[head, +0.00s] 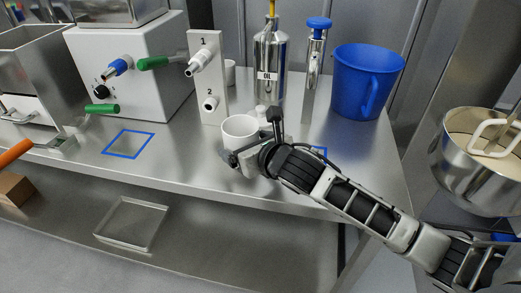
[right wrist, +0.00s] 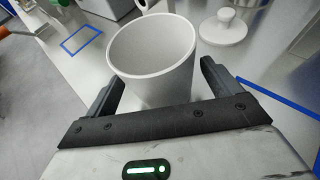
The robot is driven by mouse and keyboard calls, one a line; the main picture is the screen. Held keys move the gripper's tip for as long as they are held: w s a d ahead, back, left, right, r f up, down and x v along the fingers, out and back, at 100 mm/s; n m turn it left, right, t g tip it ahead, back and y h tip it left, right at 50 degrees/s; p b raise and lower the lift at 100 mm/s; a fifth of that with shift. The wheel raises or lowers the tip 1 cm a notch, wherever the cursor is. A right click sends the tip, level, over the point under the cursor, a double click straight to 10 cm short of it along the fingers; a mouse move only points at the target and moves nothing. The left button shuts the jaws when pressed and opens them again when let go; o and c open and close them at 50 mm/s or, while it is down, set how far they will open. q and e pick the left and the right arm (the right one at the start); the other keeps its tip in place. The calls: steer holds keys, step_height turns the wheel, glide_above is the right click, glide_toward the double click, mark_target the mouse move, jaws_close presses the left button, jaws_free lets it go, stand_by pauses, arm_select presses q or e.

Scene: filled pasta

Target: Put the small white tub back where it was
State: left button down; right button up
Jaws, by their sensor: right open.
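The small white tub (head: 240,130) stands upright on the steel counter, in front of the white panel marked 1 and 2. My right gripper (head: 243,155) is at its near side. In the right wrist view the tub (right wrist: 150,62) is between the two spread fingers of the open gripper (right wrist: 158,82); contact cannot be told. One blue tape square (head: 128,143) lies empty on the counter to the left. Another blue tape outline (head: 320,152) is mostly hidden by my right arm; it also shows at right in the wrist view (right wrist: 280,100). My left gripper is out of view.
A white knobbed lid (right wrist: 222,28) lies close behind the tub. The numbered panel (head: 208,80), steel bottle (head: 270,60), blue-topped cylinder (head: 316,60) and blue jug (head: 362,85) stand behind. A mixer bowl (head: 470,165) is at right. A clear tray (head: 132,224) lies on the lower shelf.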

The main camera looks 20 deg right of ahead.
steer(key=v, duration=0.9)
steer(key=shift+s+r, duration=0.1)
steer(key=shift+s, duration=0.2)
steer(key=shift+s+d+r, duration=0.1)
steer(key=shift+s+r, duration=0.05)
steer(key=shift+s, duration=0.15)
